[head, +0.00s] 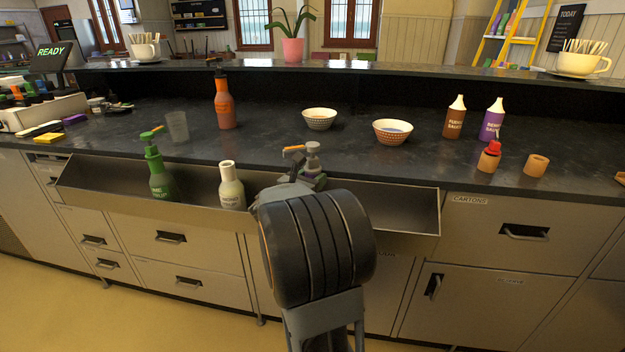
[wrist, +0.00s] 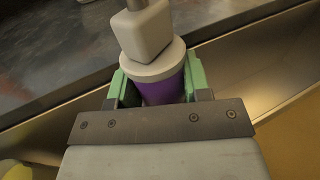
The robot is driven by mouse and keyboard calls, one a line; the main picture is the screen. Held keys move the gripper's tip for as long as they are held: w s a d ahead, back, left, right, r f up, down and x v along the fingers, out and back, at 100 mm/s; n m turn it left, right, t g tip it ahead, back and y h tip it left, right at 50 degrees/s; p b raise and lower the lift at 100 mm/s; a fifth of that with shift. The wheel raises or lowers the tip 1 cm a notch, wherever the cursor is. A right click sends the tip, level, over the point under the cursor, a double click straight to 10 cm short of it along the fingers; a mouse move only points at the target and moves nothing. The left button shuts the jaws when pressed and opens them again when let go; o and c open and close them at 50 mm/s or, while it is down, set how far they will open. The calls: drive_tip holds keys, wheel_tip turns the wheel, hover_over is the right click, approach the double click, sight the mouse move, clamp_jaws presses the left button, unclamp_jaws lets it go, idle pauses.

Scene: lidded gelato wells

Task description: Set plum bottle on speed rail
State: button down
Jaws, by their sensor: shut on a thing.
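My gripper (head: 308,180) is at the middle of the metal speed rail (head: 400,207), seen from behind. In the wrist view, its green-padded fingers (wrist: 157,88) are shut on a purple plum bottle (wrist: 163,90) with a pale cap and pump. In the head view only the grey pump top (head: 313,152) shows clearly; my wrist hides the body. The bottle is over or in the rail; I cannot tell whether its base touches. A green bottle (head: 158,178) and a cream bottle (head: 231,188) stand in the rail to the left.
The rail's right part is empty. On the counter (head: 270,155) behind are an orange bottle (head: 224,105), two bowls (head: 392,131), a brown sauce bottle (head: 455,119), a purple sauce bottle (head: 492,122), a small red-topped container (head: 489,158) and a clear cup (head: 177,126).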

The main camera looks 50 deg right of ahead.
drive_tip(key=c, duration=1)
unclamp_jaws()
drive_tip(key=shift+f, duration=0.2)
drive_tip(key=shift+c, duration=0.2)
drive_tip(key=o, duration=0.5)
drive_tip(key=shift+r, duration=0.1)
